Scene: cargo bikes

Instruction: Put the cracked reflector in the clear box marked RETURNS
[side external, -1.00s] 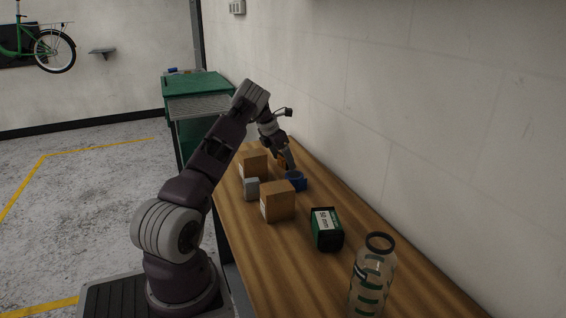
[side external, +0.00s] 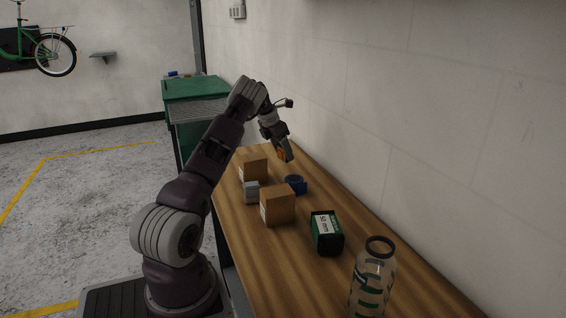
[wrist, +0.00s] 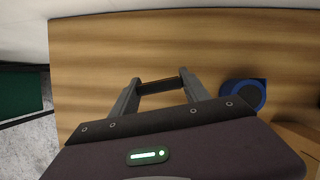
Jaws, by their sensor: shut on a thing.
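My gripper (side external: 286,155) is shut on a small orange piece (side external: 282,155), which looks like the reflector. It is held above the far part of the wooden bench, behind the blue roll. In the wrist view my gripper (wrist: 161,86) has its two fingers apart with a thin dark bar-like piece (wrist: 160,87) spanning between them, over bare wood. Any crack is too small to see. I cannot make out a clear box marked RETURNS in either view.
On the bench (side external: 350,235) stand two cardboard boxes (side external: 253,164) (side external: 278,206), a small grey box (side external: 251,192), a blue roll (side external: 296,184), a green-black box marked 50 mm (side external: 326,233) and a clear bottle (side external: 372,280). A wall borders the right side.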

